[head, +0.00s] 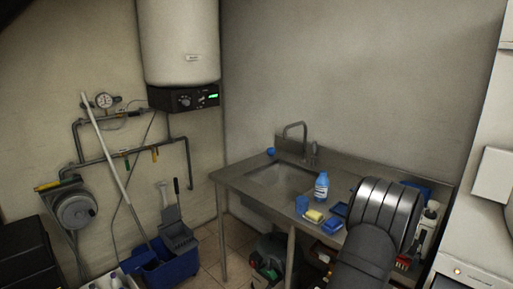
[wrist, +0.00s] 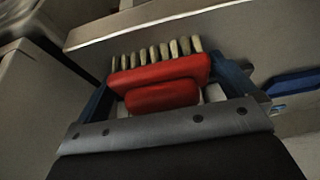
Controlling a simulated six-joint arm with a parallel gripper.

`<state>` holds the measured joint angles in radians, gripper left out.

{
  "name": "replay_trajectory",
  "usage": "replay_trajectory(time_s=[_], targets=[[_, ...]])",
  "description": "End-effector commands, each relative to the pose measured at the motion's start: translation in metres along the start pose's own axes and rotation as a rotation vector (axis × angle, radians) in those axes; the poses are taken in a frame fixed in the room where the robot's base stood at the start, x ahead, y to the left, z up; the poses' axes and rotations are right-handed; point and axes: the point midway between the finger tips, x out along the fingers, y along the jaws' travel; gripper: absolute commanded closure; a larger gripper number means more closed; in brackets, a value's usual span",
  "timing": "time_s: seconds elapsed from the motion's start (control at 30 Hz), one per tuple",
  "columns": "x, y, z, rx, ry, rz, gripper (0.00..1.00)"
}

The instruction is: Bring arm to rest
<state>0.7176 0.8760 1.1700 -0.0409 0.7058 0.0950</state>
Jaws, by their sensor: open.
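My arm (head: 375,235) reaches up at the lower right of the head view, in front of the right end of the steel sink table. It hides my gripper there. In the wrist view my gripper (wrist: 168,66) is open, with a blue finger on each side. A red brush (wrist: 160,82) with a row of pale bristles shows between the fingers. Whether a finger touches it I cannot tell.
The sink table (head: 238,178) holds a blue-and-white bottle (head: 321,187), a blue cup (head: 301,205), a yellow sponge (head: 314,216) and blue items. A water heater (head: 180,45) hangs at the back left. A blue mop bucket (head: 170,266) stands on the floor. A white cabinet (head: 480,215) is at right.

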Motion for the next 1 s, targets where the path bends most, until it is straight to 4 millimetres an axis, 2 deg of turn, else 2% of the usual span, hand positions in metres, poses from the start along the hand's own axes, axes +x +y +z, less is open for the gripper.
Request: replay_trajectory(time_s=[0.03, 0.1, 0.4, 0.77, 0.87, 1.0], targets=[[-0.015, 0.000, -0.008, 0.000, 0.011, -0.001, 0.00], [-0.023, 0.000, -0.010, 0.000, 0.008, -0.001, 0.00], [-0.038, 0.000, -0.016, -0.001, 0.005, 0.000, 0.00], [-0.035, 0.000, -0.015, 0.000, 0.004, 0.000, 0.00], [-0.027, 0.000, -0.011, 0.000, 0.003, 0.000, 0.00], [-0.005, 0.000, -0.002, 0.000, 0.002, 0.000, 0.00]])
